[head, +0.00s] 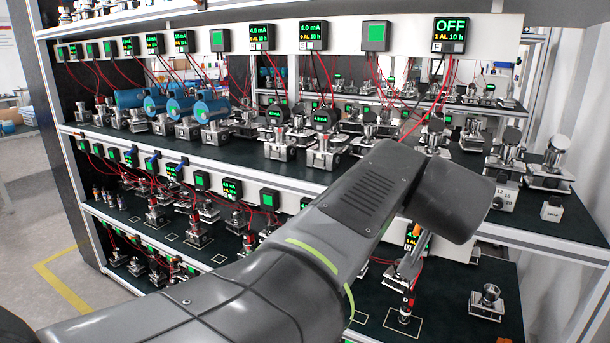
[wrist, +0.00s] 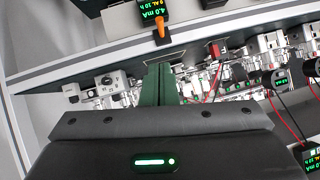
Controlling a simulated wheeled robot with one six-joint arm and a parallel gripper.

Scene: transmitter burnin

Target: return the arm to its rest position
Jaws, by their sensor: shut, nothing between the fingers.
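My arm (head: 325,225) reaches from the bottom left across the middle of the head view. Its wrist end (head: 440,190) is in front of the shelves at the right of centre. The dark gripper body with a lit green bar fills the bottom of that view.
The rack's upper shelf (head: 560,238) and lower shelf (head: 380,325) hold several metal fixtures. Blue transmitters (head: 165,106) stand at the left. Red wires hang from the panel with an OFF display (head: 450,30). A display with an orange plug (wrist: 152,12) shows in the wrist view. Floor is open at left.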

